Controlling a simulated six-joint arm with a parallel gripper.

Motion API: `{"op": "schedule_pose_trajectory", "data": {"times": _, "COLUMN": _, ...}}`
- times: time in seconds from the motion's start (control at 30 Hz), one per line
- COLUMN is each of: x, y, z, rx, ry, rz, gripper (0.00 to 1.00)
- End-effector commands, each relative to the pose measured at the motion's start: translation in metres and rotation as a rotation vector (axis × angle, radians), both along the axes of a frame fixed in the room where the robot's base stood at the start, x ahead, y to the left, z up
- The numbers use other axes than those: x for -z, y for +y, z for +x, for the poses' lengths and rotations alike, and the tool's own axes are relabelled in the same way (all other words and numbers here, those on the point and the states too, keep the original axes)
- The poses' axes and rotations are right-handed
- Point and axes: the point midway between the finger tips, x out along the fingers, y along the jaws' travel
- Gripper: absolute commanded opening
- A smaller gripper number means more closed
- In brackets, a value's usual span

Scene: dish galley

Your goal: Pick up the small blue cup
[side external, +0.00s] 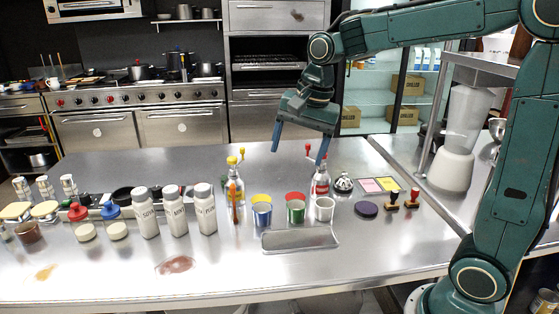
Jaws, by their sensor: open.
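A small cup with a blue body (262,216) and a yellow top stands upright on the steel counter, left of centre. I cannot tell whether the yellow is its inside or a lid. My gripper (298,158) hangs above and behind the row of cups, with its two blue fingers spread wide, pointing down and empty. It is clearly apart from the blue cup, higher and a little to the right in the picture.
A green cup with red top (296,212) and a white cup (324,210) stand right of it. Squeeze bottles (235,188) (320,182) stand behind. A shallow metal tray (300,247) lies in front. White shakers (206,212) stand left. The counter's back middle is clear.

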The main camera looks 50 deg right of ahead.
Motion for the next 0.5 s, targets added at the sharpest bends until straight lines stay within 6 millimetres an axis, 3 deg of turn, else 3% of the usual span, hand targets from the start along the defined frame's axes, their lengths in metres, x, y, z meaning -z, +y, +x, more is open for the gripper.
{"op": "schedule_pose_trajectory", "data": {"times": 0.5, "x": 0.066, "y": -0.034, "z": 0.097, "rx": 0.568, "ry": 0.172, "rz": 0.136, "gripper": 0.77}}
